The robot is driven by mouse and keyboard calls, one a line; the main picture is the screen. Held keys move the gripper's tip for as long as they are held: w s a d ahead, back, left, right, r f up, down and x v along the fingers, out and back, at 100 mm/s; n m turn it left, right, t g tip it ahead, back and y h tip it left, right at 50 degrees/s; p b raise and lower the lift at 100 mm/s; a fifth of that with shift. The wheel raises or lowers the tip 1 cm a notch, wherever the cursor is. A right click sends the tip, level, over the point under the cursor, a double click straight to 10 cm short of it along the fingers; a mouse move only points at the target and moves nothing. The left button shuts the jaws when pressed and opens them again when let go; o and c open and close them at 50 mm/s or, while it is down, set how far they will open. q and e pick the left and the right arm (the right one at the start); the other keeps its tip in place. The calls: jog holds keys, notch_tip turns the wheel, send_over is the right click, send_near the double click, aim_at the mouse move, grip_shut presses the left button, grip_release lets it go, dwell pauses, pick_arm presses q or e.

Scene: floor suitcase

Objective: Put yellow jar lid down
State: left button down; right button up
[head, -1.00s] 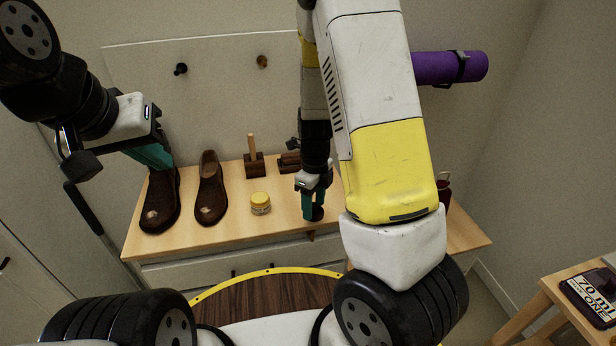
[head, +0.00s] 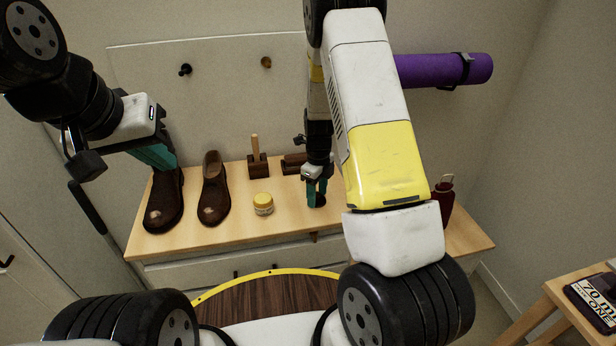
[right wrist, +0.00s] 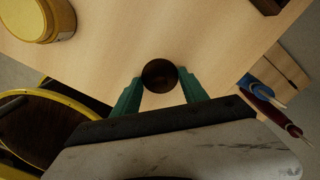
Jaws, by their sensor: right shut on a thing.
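My right gripper (head: 316,194) is low over the right part of the wooden top (head: 350,222). In the right wrist view its teal fingers (right wrist: 159,88) are shut on a small dark brown round piece (right wrist: 159,75). It looks like a round cap or lid, but it is not yellow. I cannot tell whether it touches the wood. A small jar (head: 263,204) with a yellow top stands upright to the left of this gripper, apart from it; it also shows in the right wrist view (right wrist: 38,18). My left gripper (head: 154,154) is above the left shoe, its opening unclear.
Two brown shoes, one left (head: 164,205) and one right (head: 214,190), stand left of the jar. A brush with an upright handle (head: 257,160) and another dark brush (head: 294,163) are behind. A dark red bottle (head: 443,200) stands at right. Bare wood lies between jar and right gripper.

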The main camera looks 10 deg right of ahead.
aim_at(317, 194)
jog(key=shift+f, duration=0.1)
jog(key=o, duration=1.3)
notch_tip(317, 194, up, 12)
jog(key=s+a+r+n+t+y, duration=0.1)
jog(key=s+r+n, duration=0.45)
jog(key=r, duration=0.25)
jog(key=s+a+r+n+t+y, duration=0.1)
jog(key=s+r+n+t, duration=0.1)
jog(key=s+r+n, duration=0.35)
jog(key=shift+s+a+r+n+t, duration=0.1)
jog(key=shift+s+r+n+t, duration=0.45)
jog(key=shift+s+r+n, duration=1.4)
jog(key=shift+s+d+r+n+t, duration=0.1)
jog(key=shift+s+r+n+t, duration=0.6)
jog(key=shift+s+n, duration=2.3)
jog(key=shift+s+a+r+n+t, duration=0.1)
jog(key=shift+s+r+n+t, duration=0.25)
jog(key=shift+s+r+n, duration=2.05)
